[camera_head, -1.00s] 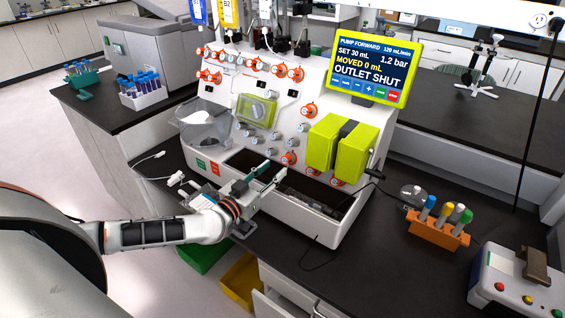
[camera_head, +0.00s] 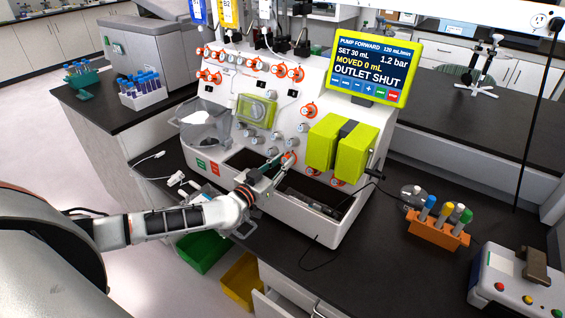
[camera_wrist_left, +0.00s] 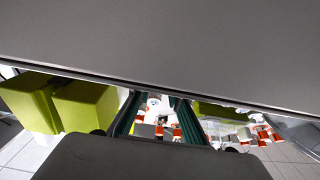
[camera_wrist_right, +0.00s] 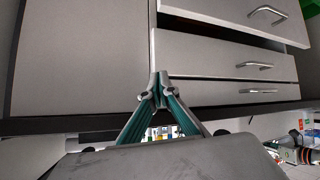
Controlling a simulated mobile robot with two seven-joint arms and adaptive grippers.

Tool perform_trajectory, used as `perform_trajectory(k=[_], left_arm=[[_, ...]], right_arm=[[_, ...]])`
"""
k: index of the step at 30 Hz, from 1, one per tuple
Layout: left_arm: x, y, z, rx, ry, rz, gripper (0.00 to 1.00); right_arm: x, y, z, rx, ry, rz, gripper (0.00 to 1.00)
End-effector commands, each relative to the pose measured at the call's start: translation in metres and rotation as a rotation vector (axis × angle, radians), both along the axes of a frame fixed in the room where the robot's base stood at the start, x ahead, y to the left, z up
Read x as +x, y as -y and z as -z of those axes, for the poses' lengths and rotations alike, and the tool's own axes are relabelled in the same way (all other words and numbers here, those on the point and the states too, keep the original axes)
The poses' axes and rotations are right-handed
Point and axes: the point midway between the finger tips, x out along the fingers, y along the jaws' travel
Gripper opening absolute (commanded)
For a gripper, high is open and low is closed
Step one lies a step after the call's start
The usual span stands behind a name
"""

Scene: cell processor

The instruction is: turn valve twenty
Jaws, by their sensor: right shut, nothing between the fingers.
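The white cell processor (camera_head: 240,135) carries rows of orange-ringed valves on its sloped front; their numbers are too small to read, so I cannot tell which is valve twenty. My left gripper (camera_head: 279,163) is open at the lower middle of the panel, its fingertips close to an orange valve (camera_head: 290,157). I cannot tell whether they touch it. In the left wrist view, the green fingers (camera_wrist_left: 156,104) stand apart with orange and white valves beyond and between them. My right gripper (camera_wrist_right: 158,92) is shut and empty in front of grey drawers, outside the head view.
The screen (camera_head: 368,68) reads OUTLET SHUT, MOVED 0 mL, 1.2 bar. A lime pump block (camera_head: 322,143) juts out right of my left gripper. An orange tube rack (camera_head: 436,232) stands on the dark bench. Green (camera_head: 203,250) and yellow (camera_head: 241,284) bins are below.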

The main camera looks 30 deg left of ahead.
Motion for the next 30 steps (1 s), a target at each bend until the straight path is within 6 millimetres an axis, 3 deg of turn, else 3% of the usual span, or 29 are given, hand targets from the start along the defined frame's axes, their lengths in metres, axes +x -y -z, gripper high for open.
perform_trajectory(k=[14,30], left_arm=[[-0.0004,0.0017,0.0,-0.131,-0.018,-0.054,0.0],[-0.0001,0.0037,-0.0013,-0.58,-0.08,-0.246,0.0]], right_arm=[[0.0003,-0.0017,-0.0002,0.005,0.0,0.005,0.0],[0.0,-0.0012,0.0,0.003,-0.001,0.002,0.0]])
